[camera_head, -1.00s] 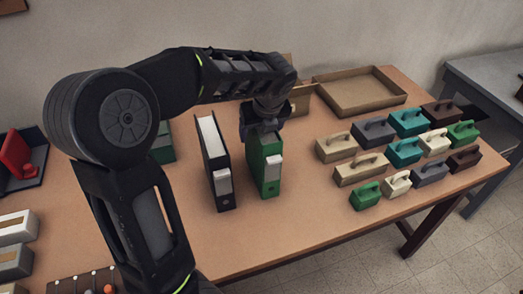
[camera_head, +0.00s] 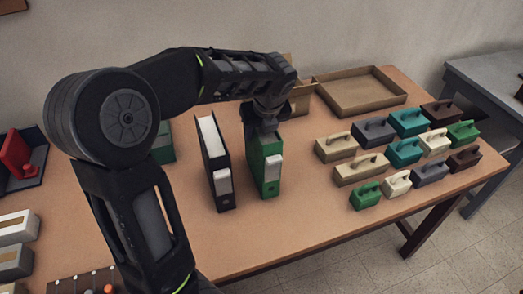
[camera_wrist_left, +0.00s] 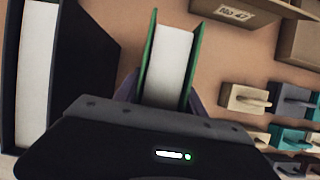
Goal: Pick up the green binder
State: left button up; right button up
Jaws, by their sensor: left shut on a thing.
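The green binder (camera_head: 266,165) stands upright on the table in the head view, its spine with a pale label facing the front edge. My left gripper (camera_head: 264,128) reaches down on it from above and is shut on its upper part. In the left wrist view the binder (camera_wrist_left: 168,62) shows its white pages between two green covers, and the gripper's body hides its lower part in the picture. I cannot tell from the head view whether its base is clear of the table. My right gripper is in neither view.
A black binder (camera_head: 215,168) stands close on the left, with a narrow gap. Several handled blocks (camera_head: 403,152) in green, teal, beige and dark colours stand to the right. An open cardboard tray (camera_head: 360,92) lies behind.

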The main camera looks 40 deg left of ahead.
pick_arm(q)
grip_shut()
jog(key=shift+r, duration=0.1)
notch_tip(320, 180, up, 10)
jog(key=shift+r, duration=0.25)
dwell(0.5)
dwell(0.5)
